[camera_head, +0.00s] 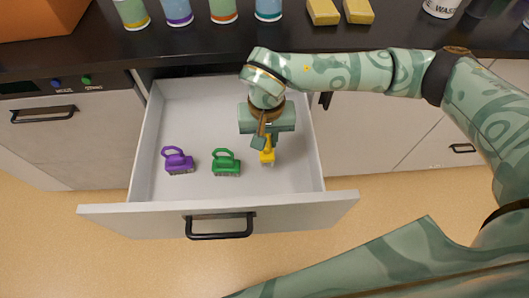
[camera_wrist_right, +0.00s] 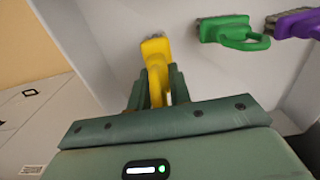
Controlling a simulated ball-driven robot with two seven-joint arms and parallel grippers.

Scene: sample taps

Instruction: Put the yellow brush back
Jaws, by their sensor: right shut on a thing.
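The yellow brush (camera_head: 267,156) is in the right part of the open drawer (camera_head: 140,165), under my right gripper (camera_head: 264,140). In the right wrist view the yellow brush (camera_wrist_right: 156,60) sits between the fingers of my right gripper (camera_wrist_right: 158,88), which is shut on it. Its upper part is partly hidden by the fingers. I cannot tell whether the brush touches the drawer floor. My left gripper is not in view.
A green brush (camera_head: 227,163) and a purple brush (camera_head: 178,161) lie in the drawer to the left. Several cups and two yellow blocks (camera_head: 322,11) stand on the dark counter (camera_head: 200,45) above. The drawer's back middle is clear.

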